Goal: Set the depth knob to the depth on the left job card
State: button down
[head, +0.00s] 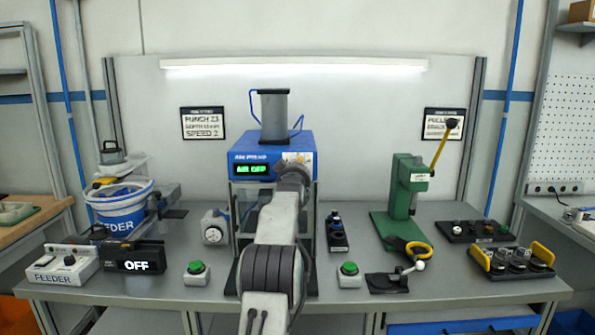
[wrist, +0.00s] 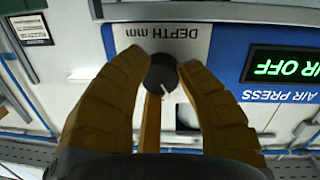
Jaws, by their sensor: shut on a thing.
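The left job card (head: 203,123) hangs on the back wall left of the press; it seems to read punch 23, a depth in mm and speed 2, but the depth figure is too small to read surely. The blue air press (head: 252,149) shows "AIR OFF". Its black depth knob (wrist: 161,74) sits on a pale plate marked "DEPTH mm", upside down in the wrist view. My gripper (wrist: 163,72) is shut on the knob, one brown finger on each side. A white pointer line on the knob points down and right there. The head view hides the knob behind my arm.
A green hand press (head: 404,190) with a yellow lever stands to the right. A feeder bowl (head: 122,208) and an "OFF" display (head: 137,265) are at the left. Green buttons (head: 196,268) (head: 349,269) flank my arm near the front edge.

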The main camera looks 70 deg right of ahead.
jog(key=shift+m, duration=0.5)
jog(key=shift+w, duration=0.1)
jog(key=c, duration=0.8)
grip_release()
jog(key=v, duration=1.1)
jog(key=shift+a, duration=0.4)
